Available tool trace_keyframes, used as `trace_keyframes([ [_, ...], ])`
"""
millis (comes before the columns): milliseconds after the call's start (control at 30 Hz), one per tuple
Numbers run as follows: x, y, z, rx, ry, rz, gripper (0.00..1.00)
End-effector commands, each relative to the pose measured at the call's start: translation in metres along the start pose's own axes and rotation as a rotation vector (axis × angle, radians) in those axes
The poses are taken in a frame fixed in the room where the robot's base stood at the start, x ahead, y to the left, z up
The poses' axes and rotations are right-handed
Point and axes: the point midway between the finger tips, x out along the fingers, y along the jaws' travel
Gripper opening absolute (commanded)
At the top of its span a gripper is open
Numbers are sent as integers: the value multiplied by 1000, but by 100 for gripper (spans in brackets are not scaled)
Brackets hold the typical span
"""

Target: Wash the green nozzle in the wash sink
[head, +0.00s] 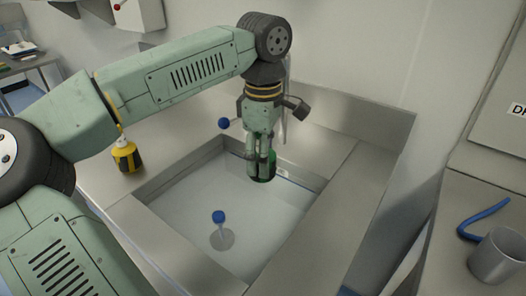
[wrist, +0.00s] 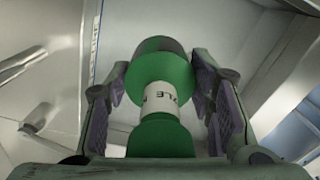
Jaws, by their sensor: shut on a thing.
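My gripper (head: 262,160) points down over the back right part of the wash sink (head: 180,222). It is shut on the green nozzle (head: 267,167). In the wrist view the green nozzle (wrist: 160,75) sits between the two finger pads (wrist: 161,110), with green ends and a white middle band with dark lettering. In the head view the nozzle's lower end is over the basin near its back wall; I cannot tell whether it touches the water. A blue-topped upright piece (head: 219,218) stands in the basin, apart from my gripper.
A yellow and black bottle (head: 126,156) stands on the steel counter left of the sink. A metal cup (head: 497,256) and a blue curved tool (head: 482,219) are on the right-hand counter. A steel backsplash (head: 362,122) rises behind the sink.

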Motion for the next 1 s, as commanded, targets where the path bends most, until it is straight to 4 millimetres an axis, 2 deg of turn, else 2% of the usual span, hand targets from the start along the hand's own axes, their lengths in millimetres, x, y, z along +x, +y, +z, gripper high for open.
trace_keyframes([
  [33,10,0,0,0,1,0,18],
  [1000,106,0,0,0,0,1,18],
])
